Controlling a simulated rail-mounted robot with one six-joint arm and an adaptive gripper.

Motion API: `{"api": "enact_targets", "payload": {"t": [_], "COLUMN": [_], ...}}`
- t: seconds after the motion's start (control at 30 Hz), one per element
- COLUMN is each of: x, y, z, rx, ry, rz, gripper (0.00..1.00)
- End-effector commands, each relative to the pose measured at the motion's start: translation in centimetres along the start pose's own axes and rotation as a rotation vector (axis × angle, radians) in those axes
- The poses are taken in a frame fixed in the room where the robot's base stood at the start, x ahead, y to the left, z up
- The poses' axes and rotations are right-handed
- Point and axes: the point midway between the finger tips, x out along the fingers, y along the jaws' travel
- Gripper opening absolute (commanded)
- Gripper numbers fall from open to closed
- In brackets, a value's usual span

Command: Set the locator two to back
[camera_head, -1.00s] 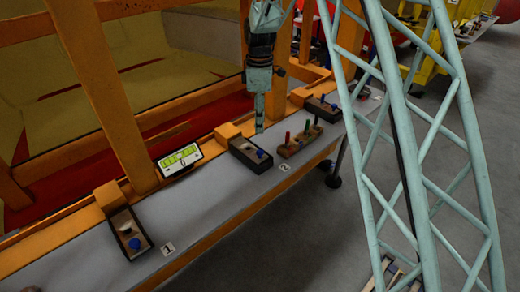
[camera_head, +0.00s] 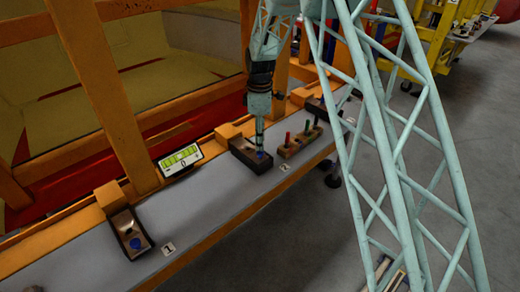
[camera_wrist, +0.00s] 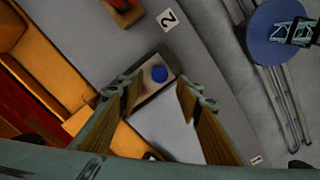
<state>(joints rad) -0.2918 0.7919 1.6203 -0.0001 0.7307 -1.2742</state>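Locator two is a small dark box (camera_head: 240,156) on the grey bench ledge, close to the label "2" (camera_head: 284,167). Its round blue knob (camera_wrist: 159,73) shows in the wrist view on a pale top face (camera_wrist: 145,88). My gripper (camera_head: 260,150) points down over the front end of this box in the head view and partly hides the knob. In the wrist view my gripper (camera_wrist: 160,86) is open, with one finger to each side of the blue knob and a gap on both sides. Whether the fingertips reach down to the knob's height I cannot tell.
Locator one (camera_head: 130,232) with a blue knob sits at lower left. A lit display (camera_head: 181,160) stands between the two locators. A block with red and green pegs (camera_head: 299,141) is close on the right. Orange posts (camera_head: 105,90) rise behind the ledge.

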Motion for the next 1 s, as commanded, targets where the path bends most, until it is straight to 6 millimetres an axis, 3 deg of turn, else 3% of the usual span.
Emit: {"api": "enact_targets", "payload": {"t": [0.2, 0.43, 0.9, 1.0], "x": [2.7, 4.5, 5.1, 5.1], "y": [0.0, 0.0, 0.1, 0.1], "z": [0.0, 0.0, 0.0, 0.0], "rx": [0.000, 0.000, 0.000, 0.000], "ry": [0.000, 0.000, 0.000, 0.000], "rz": [-0.001, 0.000, 0.001, 0.001], "gripper": [0.32, 0.32, 0.32, 0.25]}}
